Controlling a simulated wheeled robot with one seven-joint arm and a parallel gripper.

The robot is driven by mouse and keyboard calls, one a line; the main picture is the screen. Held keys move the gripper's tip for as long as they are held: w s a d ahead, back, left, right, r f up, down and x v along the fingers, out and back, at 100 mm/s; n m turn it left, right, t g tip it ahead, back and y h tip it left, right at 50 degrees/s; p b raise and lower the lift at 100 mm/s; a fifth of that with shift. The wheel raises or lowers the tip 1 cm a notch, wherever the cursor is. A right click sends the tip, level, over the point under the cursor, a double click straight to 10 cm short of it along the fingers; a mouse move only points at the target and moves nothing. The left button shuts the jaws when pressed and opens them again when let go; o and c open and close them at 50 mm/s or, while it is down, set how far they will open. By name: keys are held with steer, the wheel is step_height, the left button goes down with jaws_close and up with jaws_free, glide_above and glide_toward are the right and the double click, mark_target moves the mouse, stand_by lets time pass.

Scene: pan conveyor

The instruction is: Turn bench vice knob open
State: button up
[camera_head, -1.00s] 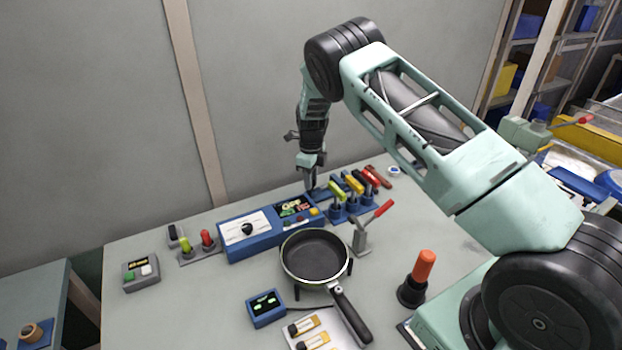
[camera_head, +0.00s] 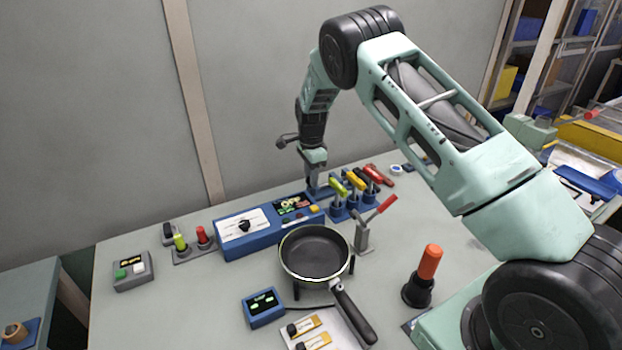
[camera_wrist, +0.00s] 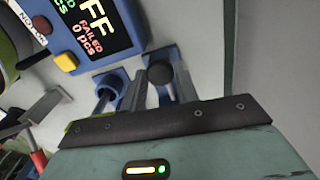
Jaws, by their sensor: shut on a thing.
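My gripper (camera_head: 314,187) points down at the back of the bench, just right of the blue control box. It is shut on the dark round knob (camera_wrist: 160,74) of the small blue bench vice. In the wrist view the grey fingers (camera_wrist: 160,92) stand on either side of this knob. The blue vice (camera_wrist: 185,80) is partly covered by the fingers, and in the head view the gripper hides the knob. I cannot tell how far the vice is open.
The control box (camera_head: 262,238) is close on the left. A pan (camera_head: 314,254), a red-handled toggle clamp (camera_head: 364,235) and an orange-handled tool (camera_head: 430,262) are nearer. The wall is behind.

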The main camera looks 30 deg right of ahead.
steer(key=n+b, duration=0.1)
steer(key=n, duration=0.6)
steer(key=shift+b, duration=0.4)
steer(key=n, duration=0.4)
steer(key=shift+b, duration=0.3)
steer(key=n, duration=1)
steer(key=shift+n+b, duration=0.3)
steer(key=shift+n, duration=0.1)
steer(key=n, duration=0.5)
steer(key=shift+n, duration=0.7)
steer(key=o, duration=1)
steer(key=shift+c, duration=0.2)
steer(key=shift+r, duration=0.1)
